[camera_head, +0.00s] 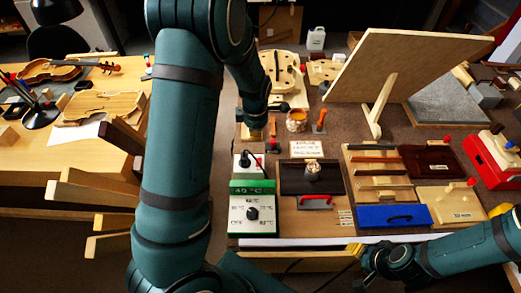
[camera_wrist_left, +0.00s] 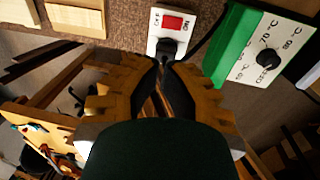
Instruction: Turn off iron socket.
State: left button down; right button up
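The iron socket is a small white box with a red switch between OFF and ON marks and a black plug below it in the left wrist view (camera_wrist_left: 163,42). In the head view the socket (camera_head: 240,163) sits behind the green and white dial box (camera_head: 252,214). My left gripper (camera_wrist_left: 163,66) has its dark fingertips together close to the plug; whether they touch it I cannot tell. In the head view the left gripper (camera_head: 255,132) is mostly hidden by its arm, behind the socket. My right gripper (camera_head: 357,249) is at the bench's front edge, its fingers unclear.
The dial box also shows beside the socket in the left wrist view (camera_wrist_left: 266,45). A dark tray (camera_head: 292,180), a red-handled tool (camera_head: 317,202) and a blue box (camera_head: 394,216) lie to the right. A slanted wooden board (camera_head: 410,65) stands behind. A violin (camera_head: 66,68) lies on the left bench.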

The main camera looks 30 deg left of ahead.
pick_arm(q)
jog(key=b, duration=0.2)
send_near(256, 158)
jog(key=f, duration=0.5)
jog(key=w+f, duration=0.1)
jog(key=f, duration=0.2)
jog(key=shift+a, duration=0.25)
pick_arm(e)
jog(key=shift+s+f, duration=0.25)
jog(key=shift+f, duration=0.3)
jog(key=shift+s+f, duration=0.25)
jog(key=shift+f, duration=0.25)
pick_arm(q)
jog(key=shift+a+f+g+h+b, duration=0.1)
jog(key=shift+f+g+h+b, duration=0.25)
jog(key=shift+f, duration=0.35)
pick_arm(e)
jog(key=shift+s+f, duration=0.3)
jog(key=shift+f, duration=0.15)
pick_arm(q)
jog(key=shift+s, duration=0.1)
pick_arm(e)
jog(key=shift+r, duration=0.1)
